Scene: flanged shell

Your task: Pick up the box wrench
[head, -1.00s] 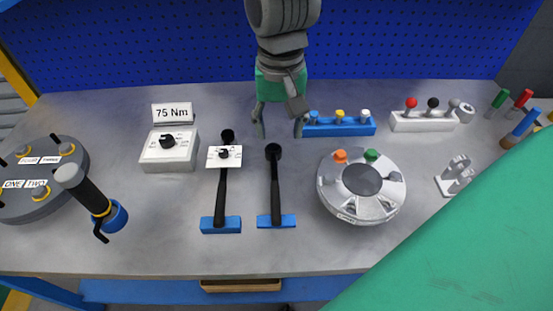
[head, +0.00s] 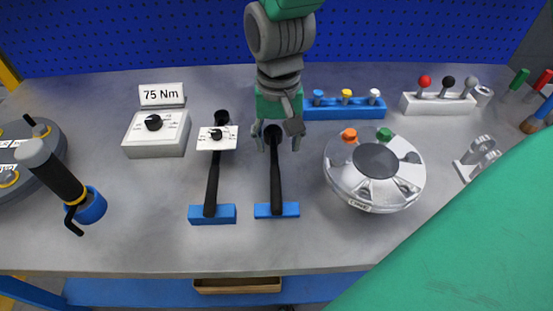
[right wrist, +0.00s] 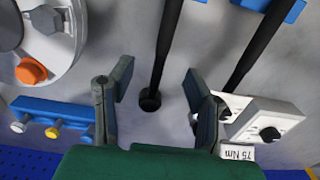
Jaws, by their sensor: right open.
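The box wrench (head: 276,180) is a long black bar with a ring end near the back and a blue block (head: 277,210) at its front end. My right gripper (head: 277,142) is open, with its fingers on either side of the ring end in the head view. In the right wrist view, the box wrench (right wrist: 165,50) runs up from its ring end, which lies between the open fingers (right wrist: 157,85). No contact is visible, and the height of the fingers above the wrench is hard to tell. My left gripper is not in view.
A torque wrench (head: 212,180) with a white dial plate lies close on the left, near a grey dial box (head: 157,145). A round flanged shell (head: 375,190) stands on the right. A blue rack (head: 330,112) with coloured pegs is behind. Bare bench lies in front.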

